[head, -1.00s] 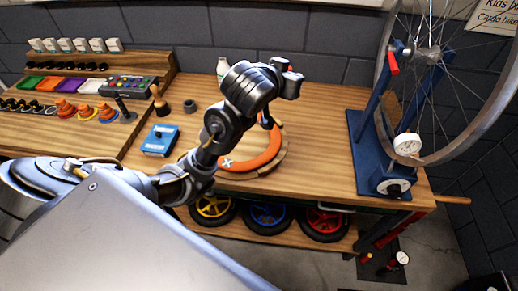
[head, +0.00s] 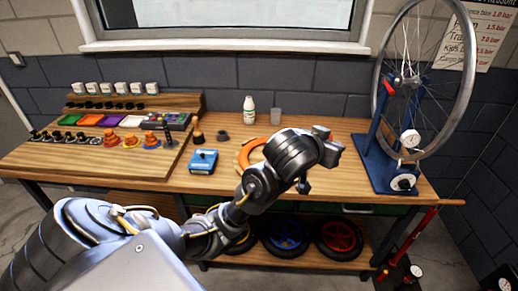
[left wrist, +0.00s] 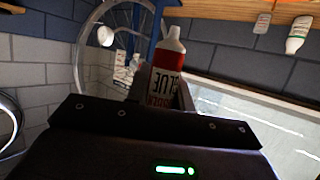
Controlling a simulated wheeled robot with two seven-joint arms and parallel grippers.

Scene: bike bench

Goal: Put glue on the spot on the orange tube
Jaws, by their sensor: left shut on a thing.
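The orange tube (head: 246,152) lies on the bench, and my left arm covers much of it. The spot on it is hidden in the head view now. My left gripper (head: 328,148) is to the right of the tube in the picture, in front of the bench top. In the left wrist view it is shut on a red and white glue container (left wrist: 167,72), with a pale tip pointing to the top of that picture. My right gripper is not in view.
A blue box (head: 203,161), a white bottle (head: 249,109) and a clear cup (head: 275,116) stand on the bench. A blue wheel stand (head: 385,170) with a spoked wheel is at the right. Colored trays and small parts fill the left side.

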